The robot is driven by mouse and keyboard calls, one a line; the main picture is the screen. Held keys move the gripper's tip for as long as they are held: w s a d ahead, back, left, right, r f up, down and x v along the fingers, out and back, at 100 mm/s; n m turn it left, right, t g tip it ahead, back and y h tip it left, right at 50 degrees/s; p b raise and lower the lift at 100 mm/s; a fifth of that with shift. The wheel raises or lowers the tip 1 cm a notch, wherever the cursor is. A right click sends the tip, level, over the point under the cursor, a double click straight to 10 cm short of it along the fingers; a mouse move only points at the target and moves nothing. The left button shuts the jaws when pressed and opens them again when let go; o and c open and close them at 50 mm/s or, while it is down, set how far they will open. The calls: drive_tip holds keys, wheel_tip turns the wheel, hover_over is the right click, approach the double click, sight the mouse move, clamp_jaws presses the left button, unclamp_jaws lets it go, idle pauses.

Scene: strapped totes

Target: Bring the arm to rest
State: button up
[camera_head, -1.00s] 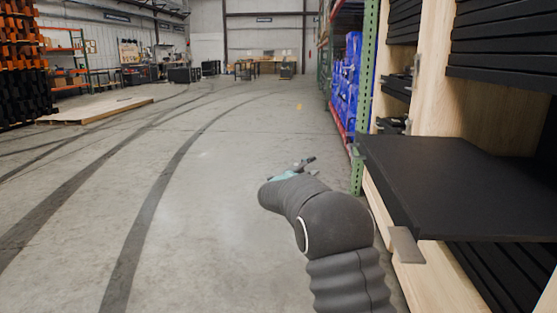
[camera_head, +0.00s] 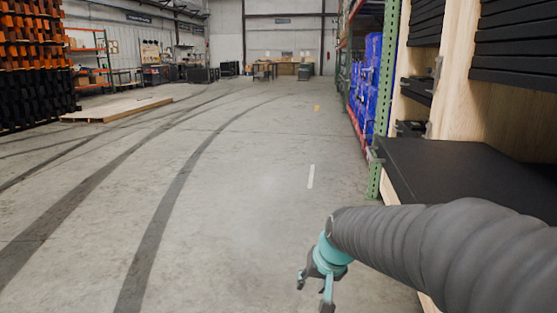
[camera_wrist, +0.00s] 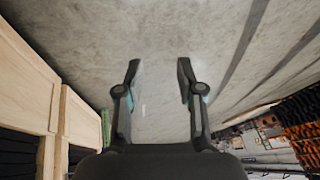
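My gripper (camera_head: 314,292) hangs at the end of my dark, ribbed arm in the lower right of the head view, over bare concrete floor. Its teal wrist part shows above the fingers. In the wrist view my gripper (camera_wrist: 158,75) has its two dark fingers spread apart, with only floor between and beyond them. It holds nothing and touches nothing that I can see.
A wooden rack with a black shelf (camera_head: 470,172) stands close at the right, partly hidden behind my arm. Blue totes (camera_head: 366,85) sit on shelving beyond it. A low wooden platform (camera_head: 118,109) lies far left. The middle floor (camera_head: 230,180) is clear.

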drive_tip(key=s+d+r+h, duration=0.1)
drive_tip(key=s+d, duration=0.3)
drive_tip(key=s, duration=0.6)
drive_tip(key=s+d+r+t+h, duration=0.1)
drive_tip(key=s+d+r, duration=0.2)
drive_tip(key=s, duration=0.7)
drive_tip(key=shift+d+r+n, duration=0.35)
drive_tip(key=shift+d+n, duration=0.05)
drive_tip(key=shift+d, duration=0.15)
